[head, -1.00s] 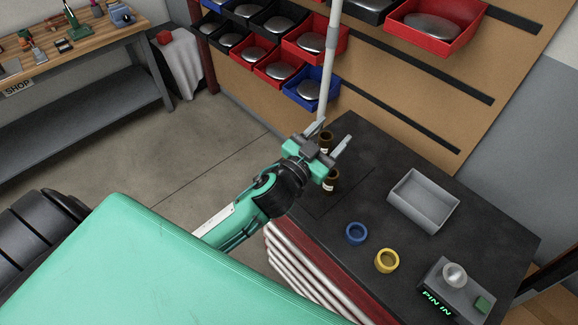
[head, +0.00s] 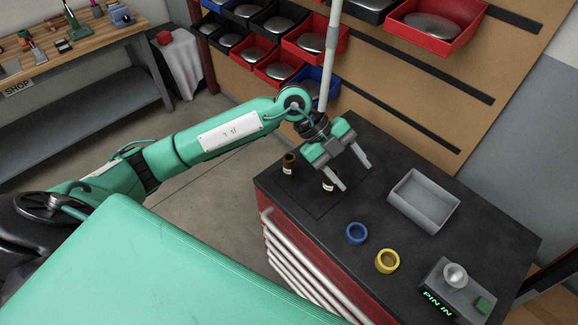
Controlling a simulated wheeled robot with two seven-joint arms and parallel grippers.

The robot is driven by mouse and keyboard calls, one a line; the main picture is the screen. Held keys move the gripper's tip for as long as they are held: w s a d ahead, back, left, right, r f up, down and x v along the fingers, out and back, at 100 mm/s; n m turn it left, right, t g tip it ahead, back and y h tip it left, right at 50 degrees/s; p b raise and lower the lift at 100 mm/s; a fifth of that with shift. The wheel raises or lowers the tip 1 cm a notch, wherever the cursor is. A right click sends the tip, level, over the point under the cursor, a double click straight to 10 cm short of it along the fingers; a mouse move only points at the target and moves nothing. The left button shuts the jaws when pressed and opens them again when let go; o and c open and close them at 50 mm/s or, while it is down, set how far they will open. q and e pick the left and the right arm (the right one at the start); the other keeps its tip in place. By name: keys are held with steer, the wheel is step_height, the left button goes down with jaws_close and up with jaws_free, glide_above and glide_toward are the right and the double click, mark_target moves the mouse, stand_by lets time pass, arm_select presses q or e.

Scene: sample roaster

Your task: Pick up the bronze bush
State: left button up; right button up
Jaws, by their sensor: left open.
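The bronze bush appears to be the short gold-yellow ring (head: 387,261) on the dark bench top (head: 300,215), its open bore facing up. A similar blue ring (head: 356,234) lies a little to its left and farther back. My left gripper (head: 356,177) is open, with its two fingers apart and pointing down toward the lower right. It is empty, above the back part of the bench, behind both rings and apart from them. My right gripper is not in view.
Small brown labelled bottles stand at the bench's left, one in the open (head: 289,164), another (head: 329,184) partly hidden by my left finger. A grey tray (head: 424,200) sits right of the gripper. A pale upright pole (head: 328,70) rises behind.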

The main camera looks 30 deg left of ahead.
arm_select(q)
steer(key=w+a+f+n+y, duration=0.2)
steer(key=a+y, duration=0.3)
steer(key=a, duration=0.3)
steer(key=r+n+y, duration=0.2)
steer(key=y, duration=0.3)
glide_above(289, 157)
steer(key=s, duration=0.1)
steer(key=shift+n, duration=0.3)
step_height(289, 157, down, 8)
steer(key=shift+a+r+p, duration=0.1)
steer(key=shift+r+p, duration=0.05)
steer(key=shift+p, duration=0.15)
steer(key=shift+f, duration=0.55)
steer(key=f, duration=0.3)
steer(key=w+f+p, duration=0.1)
steer(key=f, duration=0.1)
steer(key=shift+s, duration=0.1)
steer(key=shift+c, duration=0.3)
steer(key=c, duration=1.1)
jaws_close()
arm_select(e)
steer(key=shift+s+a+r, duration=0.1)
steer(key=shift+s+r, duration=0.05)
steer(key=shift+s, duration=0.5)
